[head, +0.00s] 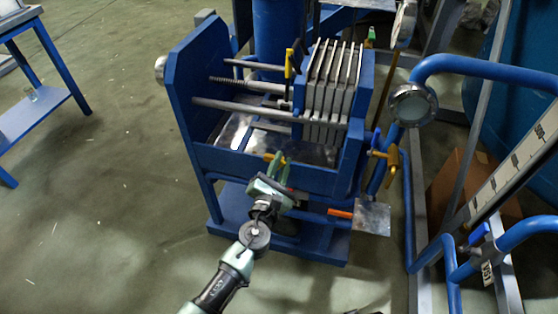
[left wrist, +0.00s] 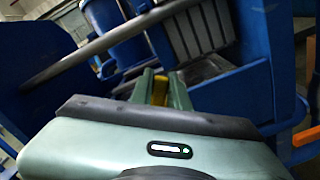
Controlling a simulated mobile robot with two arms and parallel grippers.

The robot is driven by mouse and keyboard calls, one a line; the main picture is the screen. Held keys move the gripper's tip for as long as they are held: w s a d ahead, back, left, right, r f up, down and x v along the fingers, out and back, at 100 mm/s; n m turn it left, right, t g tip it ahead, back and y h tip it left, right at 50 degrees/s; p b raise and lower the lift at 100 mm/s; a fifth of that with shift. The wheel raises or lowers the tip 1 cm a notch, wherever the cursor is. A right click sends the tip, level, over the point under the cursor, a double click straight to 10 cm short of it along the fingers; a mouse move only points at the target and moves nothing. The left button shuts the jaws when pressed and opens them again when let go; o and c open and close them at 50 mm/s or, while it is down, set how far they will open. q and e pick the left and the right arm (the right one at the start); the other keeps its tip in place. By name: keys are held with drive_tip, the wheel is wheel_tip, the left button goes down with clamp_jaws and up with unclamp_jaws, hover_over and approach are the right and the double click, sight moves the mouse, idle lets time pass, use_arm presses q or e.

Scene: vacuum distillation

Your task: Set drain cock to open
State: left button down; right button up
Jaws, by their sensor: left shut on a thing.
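A blue filter press (head: 195,100) with several grey plates (head: 330,85) stands in the middle of the head view. My left gripper (head: 281,168) is at the front of its tray. Its green fingers are shut on a small yellow handle (head: 268,157), which looks like the drain cock. The yellow handle (left wrist: 160,90) also shows between the fingers in the left wrist view. The cock's body is hidden behind the gripper, so I cannot tell how far the handle is turned. My right gripper is not in view.
Another yellow handle (head: 391,157) is at the press's right side. An orange handle (head: 340,213) and a metal plate (head: 372,218) are low on the right. Blue pipes (head: 408,190) and a sight glass (head: 413,104) stand right of the press.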

use_arm(q)
drive_tip(key=shift+f, duration=0.15)
idle(0.3)
drive_tip(key=c, duration=1.4)
unclamp_jaws()
drive_tip(key=shift+o, duration=0.2)
drive_tip(key=shift+s, duration=0.1)
